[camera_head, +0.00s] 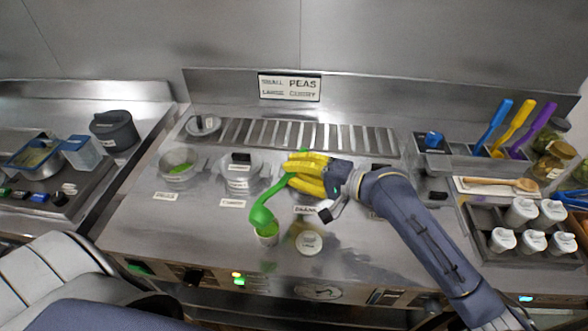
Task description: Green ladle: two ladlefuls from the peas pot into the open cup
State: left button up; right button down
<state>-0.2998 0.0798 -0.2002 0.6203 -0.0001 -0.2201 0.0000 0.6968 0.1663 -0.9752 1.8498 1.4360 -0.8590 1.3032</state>
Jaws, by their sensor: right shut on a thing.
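My right gripper (307,172), yellow, is shut on the green ladle (274,192). The ladle's bowl hangs low to the left, right over the open cup (267,239); I cannot tell whether it touches the rim. Green shows inside the cup. The peas pot (178,174) stands open at the left of the counter with green contents and a label in front. My left gripper is out of view.
A lidded pot (239,176) stands between the peas pot and my gripper. A loose lid (203,126) lies at the back left. At right are blue, yellow and purple handles, a wooden spoon (503,184) and several white cups (521,212).

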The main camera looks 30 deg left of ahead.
jog(key=s+r+n+t, duration=0.1)
jog(key=s+r+n, duration=0.2)
jog(key=s+n, duration=0.1)
jog(key=s+r+n+t, duration=0.1)
jog(key=s+r+n, duration=0.3)
jog(key=s, duration=0.1)
jog(key=s+r+n+t+y, duration=0.1)
jog(key=s+r+n, duration=0.3)
jog(key=n, duration=0.1)
jog(key=shift+s+a+r, duration=0.2)
jog(key=shift+s+a, duration=0.05)
jog(key=shift+a, duration=0.05)
jog(key=shift+s+r+n+t+y, duration=0.1)
jog(key=shift+s+n+t+y, duration=0.25)
jog(key=shift+s+n, duration=0.55)
